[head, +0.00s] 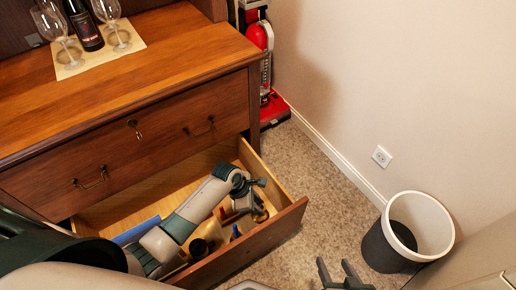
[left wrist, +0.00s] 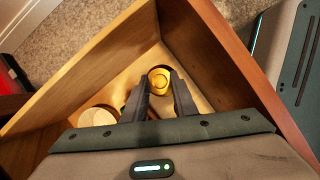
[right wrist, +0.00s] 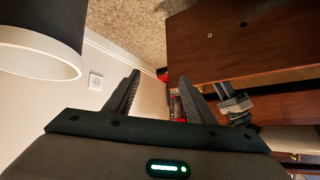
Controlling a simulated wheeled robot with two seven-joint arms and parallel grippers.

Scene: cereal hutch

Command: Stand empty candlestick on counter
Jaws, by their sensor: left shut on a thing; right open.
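A round, stepped brass-coloured piece, apparently the candlestick (head: 260,214), is inside the open lower drawer (head: 245,250), near its right corner. In the left wrist view the brass candlestick (left wrist: 160,77) shows between the fingertips. My left gripper (head: 254,190) reaches down into the drawer and is shut on it; the fingers hide part of it. The wooden counter (head: 165,75) is the hutch top above the drawers. My right gripper (head: 338,278) is open and empty, low over the carpet in front of the drawer; its spread fingers show in the right wrist view (right wrist: 160,85).
A bottle (head: 90,35) and wine glasses (head: 110,12) stand on a cream mat at the counter's back left; the counter's right part is clear. A brown item (head: 208,233) and a blue item (head: 137,230) lie in the drawer. A bin (head: 415,225) and red vacuum (head: 265,60) stand right.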

